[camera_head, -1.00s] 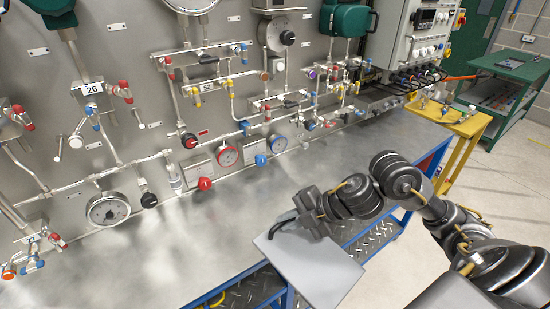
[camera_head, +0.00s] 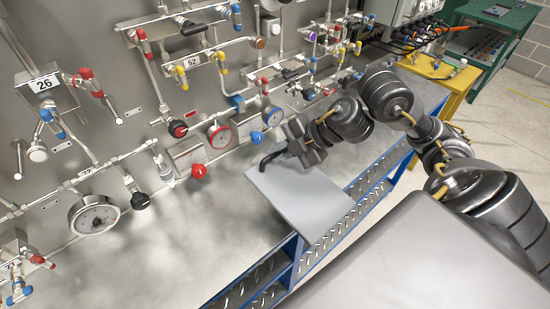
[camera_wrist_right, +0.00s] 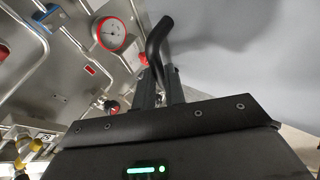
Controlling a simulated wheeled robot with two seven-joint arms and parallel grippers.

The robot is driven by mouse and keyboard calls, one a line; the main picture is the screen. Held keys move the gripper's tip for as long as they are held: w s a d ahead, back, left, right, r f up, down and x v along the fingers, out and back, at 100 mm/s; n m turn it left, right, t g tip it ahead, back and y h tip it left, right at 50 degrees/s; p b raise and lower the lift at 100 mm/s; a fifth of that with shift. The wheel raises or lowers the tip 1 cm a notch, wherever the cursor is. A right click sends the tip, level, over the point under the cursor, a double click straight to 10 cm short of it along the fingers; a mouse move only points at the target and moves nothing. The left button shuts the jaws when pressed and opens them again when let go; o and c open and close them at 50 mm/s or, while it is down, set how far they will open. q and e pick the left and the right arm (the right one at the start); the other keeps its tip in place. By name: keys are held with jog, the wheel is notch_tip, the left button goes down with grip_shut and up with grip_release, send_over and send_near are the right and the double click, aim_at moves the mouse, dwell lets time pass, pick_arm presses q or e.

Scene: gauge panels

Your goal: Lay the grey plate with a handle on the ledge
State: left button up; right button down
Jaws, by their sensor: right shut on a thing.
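The grey plate (camera_head: 312,203) is flat and rectangular, with a black bent handle (camera_head: 270,161) at its panel-side end. My right gripper (camera_head: 284,150) is shut on the handle, which shows between its fingers (camera_wrist_right: 162,88) in the right wrist view. There the plate (camera_wrist_right: 245,65) fills the upper right. The ledge (camera_head: 190,240) is the grey metal shelf along the foot of the gauge panel. My left gripper is out of view.
A white dial (camera_head: 93,215) is at left. The ledge left of the plate is clear. A blue frame with tread plate (camera_head: 330,235) runs below the front edge.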

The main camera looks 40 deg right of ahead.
jog(key=w+d+f+b, duration=0.1)
jog(key=b, duration=0.3)
jog(key=shift+w+d+f, duration=0.1)
jog(key=shift+w+f, duration=0.25)
jog(key=shift+w+d+b, duration=0.2)
jog(key=shift+w+b, duration=0.1)
jog(key=shift+w, duration=0.05)
jog(key=w+d+f, duration=0.1)
jog(key=w+f, duration=0.1)
jog(key=w+d+f, duration=0.1)
jog(key=w+f, duration=0.2)
jog(key=w+d+f, duration=0.2)
jog(key=w, duration=0.1)
jog(key=shift+f+p, duration=0.15)
jog(key=shift+p, duration=0.25)
notch_tip(320, 180, down, 2)
jog(key=shift+f+p, duration=0.1)
jog(key=shift+p, duration=0.35)
jog(key=shift+f, duration=0.5)
jog(key=c, duration=1.5)
grip_release()
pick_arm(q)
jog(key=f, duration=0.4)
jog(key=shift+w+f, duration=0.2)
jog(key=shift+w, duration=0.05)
pick_arm(e)
jog(key=shift+o, duration=0.2)
